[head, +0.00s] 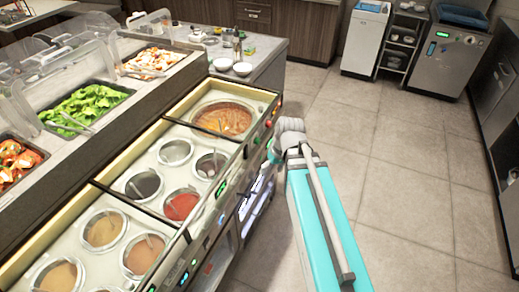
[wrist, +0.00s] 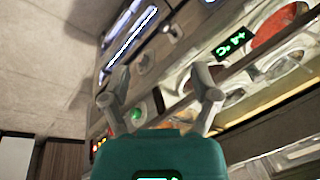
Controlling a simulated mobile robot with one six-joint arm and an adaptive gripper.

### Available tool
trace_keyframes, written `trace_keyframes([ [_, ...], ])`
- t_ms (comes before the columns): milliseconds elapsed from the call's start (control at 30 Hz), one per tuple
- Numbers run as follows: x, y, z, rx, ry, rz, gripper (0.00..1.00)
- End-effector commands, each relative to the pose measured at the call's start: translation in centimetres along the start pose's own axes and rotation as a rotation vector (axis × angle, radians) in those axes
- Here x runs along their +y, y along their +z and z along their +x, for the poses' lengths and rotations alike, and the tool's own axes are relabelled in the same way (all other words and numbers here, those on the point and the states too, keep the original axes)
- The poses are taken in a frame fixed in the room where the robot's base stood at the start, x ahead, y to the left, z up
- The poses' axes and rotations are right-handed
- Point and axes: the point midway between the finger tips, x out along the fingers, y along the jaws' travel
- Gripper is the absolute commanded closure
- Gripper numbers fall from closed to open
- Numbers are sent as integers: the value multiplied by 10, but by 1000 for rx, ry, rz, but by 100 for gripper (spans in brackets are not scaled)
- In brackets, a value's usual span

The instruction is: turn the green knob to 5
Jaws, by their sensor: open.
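The green knob (wrist: 136,115) shows in the wrist view on the counter's front panel, just inside my left finger and partly crowded by it. In the head view a small green spot (head: 257,140) on the front panel near the large soup well may be the same knob. My gripper (wrist: 161,75) is open, its two fingers spread apart with nothing held between them. In the head view my gripper (head: 273,152) is close to the panel and partly hidden by the wrist. The knob's pointer and any numbers around it cannot be read.
The sauce counter holds several round wells, including a red sauce (head: 181,205) and a large orange soup (head: 223,119). A green-lit display (wrist: 232,42) sits farther along the panel. Clear tiled floor (head: 420,190) lies to the right.

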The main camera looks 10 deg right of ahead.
Motion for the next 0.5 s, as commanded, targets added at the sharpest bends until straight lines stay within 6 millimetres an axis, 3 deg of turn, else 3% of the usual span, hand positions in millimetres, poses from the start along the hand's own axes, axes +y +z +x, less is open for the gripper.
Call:
trace_keyframes([
  [33, 6, -6, 19, 22, -35, -29, 22],
  [100, 9, -13, 29, 56, -86, -79, 22],
  [500, 32, -56, 75, 332, -317, -350, 22],
])
